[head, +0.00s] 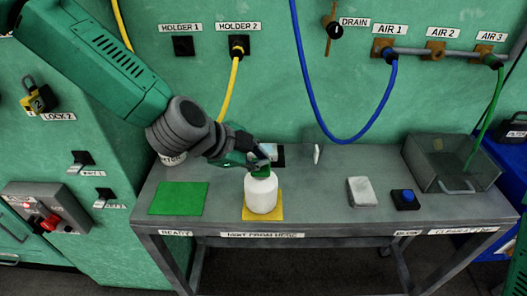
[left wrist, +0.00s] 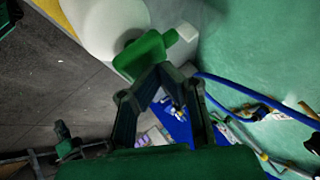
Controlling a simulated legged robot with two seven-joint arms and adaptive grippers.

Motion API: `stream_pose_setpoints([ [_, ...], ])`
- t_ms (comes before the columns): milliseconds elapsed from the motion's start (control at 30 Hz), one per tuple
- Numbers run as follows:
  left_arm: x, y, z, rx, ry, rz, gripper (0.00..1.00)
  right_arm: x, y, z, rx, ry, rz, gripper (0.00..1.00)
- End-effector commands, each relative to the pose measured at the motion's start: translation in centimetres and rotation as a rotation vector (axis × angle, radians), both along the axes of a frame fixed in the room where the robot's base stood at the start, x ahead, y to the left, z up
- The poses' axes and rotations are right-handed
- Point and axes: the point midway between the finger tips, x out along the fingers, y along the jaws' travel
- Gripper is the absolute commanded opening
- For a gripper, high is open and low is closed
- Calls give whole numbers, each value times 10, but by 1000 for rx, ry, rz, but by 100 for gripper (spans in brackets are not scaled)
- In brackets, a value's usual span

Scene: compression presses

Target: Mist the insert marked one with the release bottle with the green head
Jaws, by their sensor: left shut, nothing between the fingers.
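The white bottle (head: 261,193) with the green head (head: 260,171) stands upright on a yellow mat (head: 248,217) on the grey bench. A pale and dark flat piece (head: 271,152) lies behind the gripper, partly hidden. I cannot make out a mark one on it. My right gripper is not in view.
A green mat (head: 179,198) lies left of the bottle. A white block (head: 361,191), a blue button (head: 405,197) and a clear bin (head: 452,164) stand to the right. Blue (head: 345,137) and yellow hoses hang at the back wall. The bench front edge is clear.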

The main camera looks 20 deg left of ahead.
Motion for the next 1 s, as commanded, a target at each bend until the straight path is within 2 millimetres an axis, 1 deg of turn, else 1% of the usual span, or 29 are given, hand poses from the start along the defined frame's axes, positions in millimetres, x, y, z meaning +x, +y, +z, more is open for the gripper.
stream_pose_setpoints([
  [67, 0, 0, 0, 0, 1, -1, 0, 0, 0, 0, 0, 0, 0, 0],
  [167, 0, 0, 6, 0, 0, 0, 0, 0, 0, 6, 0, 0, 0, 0],
  [500, 0, 0, 42, 1, 0, -1, 0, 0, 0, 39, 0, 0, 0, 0],
  [700, 0, 0, 58, 1, 0, 0, 0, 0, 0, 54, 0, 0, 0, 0],
  [1000, 0, 0, 60, -1, 0, 1, 0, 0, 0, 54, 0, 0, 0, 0],
])
